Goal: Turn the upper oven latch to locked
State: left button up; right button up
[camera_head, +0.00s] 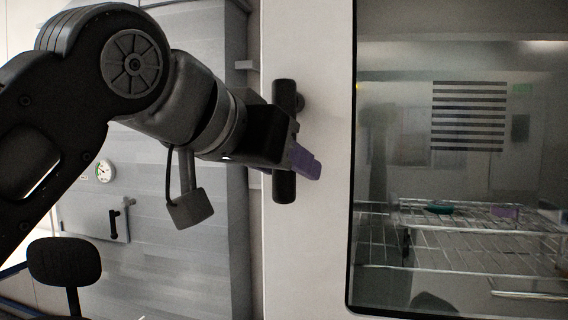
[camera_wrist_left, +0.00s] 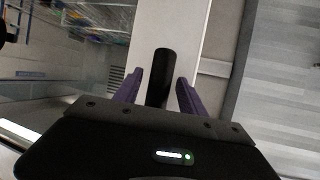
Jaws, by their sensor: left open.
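The upper oven latch appears to be the black bar handle (camera_head: 284,95) on the pale frame of the oven door (camera_head: 308,255). It stands upright in the head view. My left gripper (camera_head: 308,165) is at the lower half of the bar, its purple fingers open and overlapping it in the picture. In the left wrist view, the black handle (camera_wrist_left: 162,60) shows between the two open fingers of my left gripper (camera_wrist_left: 160,76), with a gap on each side. The gripper hides part of the bar in the head view. My right gripper is out of view.
The oven's glass window (camera_head: 400,190) shows wire racks (camera_head: 470,245) inside with small teal and purple items. A grey panelled cabinet (camera_head: 190,260) with a small black handle (camera_head: 115,222) and a gauge (camera_head: 105,171) stands left. A dark chair back (camera_head: 64,262) is lower left.

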pick_arm(q)
jog(key=v, duration=0.7)
jog(key=shift+s+a, duration=0.2)
jog(key=shift+s, duration=0.15)
jog(key=shift+r, duration=0.1)
